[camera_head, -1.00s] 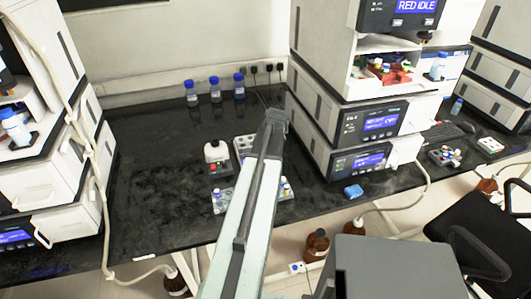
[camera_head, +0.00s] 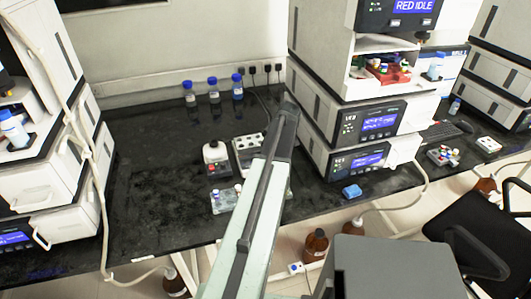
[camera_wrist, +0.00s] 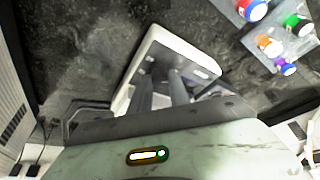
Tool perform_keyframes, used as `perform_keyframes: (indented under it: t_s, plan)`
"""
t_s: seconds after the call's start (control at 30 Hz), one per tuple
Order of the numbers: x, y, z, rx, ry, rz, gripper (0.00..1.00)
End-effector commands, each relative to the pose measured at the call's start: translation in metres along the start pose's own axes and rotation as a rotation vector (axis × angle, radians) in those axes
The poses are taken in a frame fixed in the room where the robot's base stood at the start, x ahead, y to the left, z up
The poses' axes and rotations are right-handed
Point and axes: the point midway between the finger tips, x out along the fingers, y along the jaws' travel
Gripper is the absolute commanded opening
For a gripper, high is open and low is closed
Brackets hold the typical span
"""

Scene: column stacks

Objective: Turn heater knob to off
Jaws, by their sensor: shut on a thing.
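In the wrist view, a flat device with a white edge and grey face (camera_wrist: 203,62), likely the heater, lies tilted on the dark bench. My gripper (camera_wrist: 164,80) reaches over its grey face with its fingers close together. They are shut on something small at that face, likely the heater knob. The knob itself is hidden by the fingers, and its setting cannot be read. In the head view my arm's end reaches over the bench, and its fingers are hidden behind the arm.
Vials with coloured caps (camera_wrist: 268,43) stand close beside the device in the wrist view. Instrument stacks (camera_head: 345,115) rise at right.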

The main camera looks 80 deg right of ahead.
Motion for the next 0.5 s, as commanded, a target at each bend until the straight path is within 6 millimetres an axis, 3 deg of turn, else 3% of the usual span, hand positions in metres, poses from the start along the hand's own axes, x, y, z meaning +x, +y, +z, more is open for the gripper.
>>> perform_keyframes:
  t_s: [0.5]
  plan:
    - [0.0006, -0.0007, -0.0015, -0.029, 0.002, -0.013, 0.00]
